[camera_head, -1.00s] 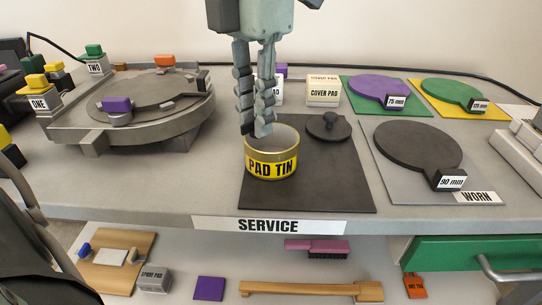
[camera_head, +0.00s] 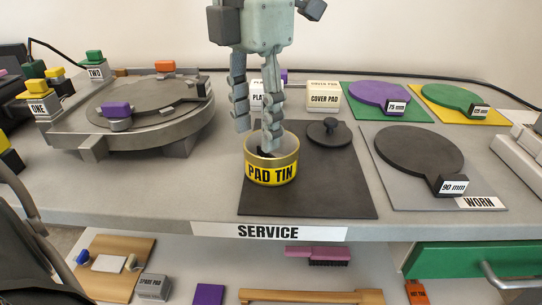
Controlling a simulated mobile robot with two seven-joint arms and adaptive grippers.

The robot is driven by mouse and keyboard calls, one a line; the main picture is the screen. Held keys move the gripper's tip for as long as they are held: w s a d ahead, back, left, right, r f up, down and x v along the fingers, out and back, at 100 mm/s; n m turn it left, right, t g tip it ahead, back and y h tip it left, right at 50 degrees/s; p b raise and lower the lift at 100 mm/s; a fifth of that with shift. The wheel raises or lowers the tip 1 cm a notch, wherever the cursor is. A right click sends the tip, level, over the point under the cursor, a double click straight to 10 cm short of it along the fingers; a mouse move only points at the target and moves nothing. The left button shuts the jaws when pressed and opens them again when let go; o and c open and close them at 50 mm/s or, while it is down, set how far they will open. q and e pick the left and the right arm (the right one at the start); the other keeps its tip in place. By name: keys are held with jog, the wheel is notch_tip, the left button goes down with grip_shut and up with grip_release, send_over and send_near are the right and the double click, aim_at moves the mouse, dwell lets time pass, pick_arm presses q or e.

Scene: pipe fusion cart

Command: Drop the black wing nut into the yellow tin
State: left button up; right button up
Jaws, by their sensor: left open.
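The yellow tin (camera_head: 271,173), labelled PAD TIN, stands upright and uncovered on the dark mat at the middle of the bench. A small black piece (camera_head: 264,153), which looks like the black wing nut, shows inside the tin, partly hidden by a finger and the rim. My left gripper (camera_head: 257,136) points down over the tin, with its fingers apart and nothing between them. Its right finger reaches down at the tin's mouth; its left finger is above and to the left of the rim. My right gripper is not in view.
A round black lid (camera_head: 325,133) with a knob lies right of the tin on the dark mat (camera_head: 300,200). A grey turntable fixture (camera_head: 140,120) stands to the left. A black 90 mm disc (camera_head: 415,150) lies to the right.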

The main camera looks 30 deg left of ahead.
pick_arm(q)
notch_tip(320, 180, up, 12)
dwell(0.5)
jog(key=shift+s, duration=0.1)
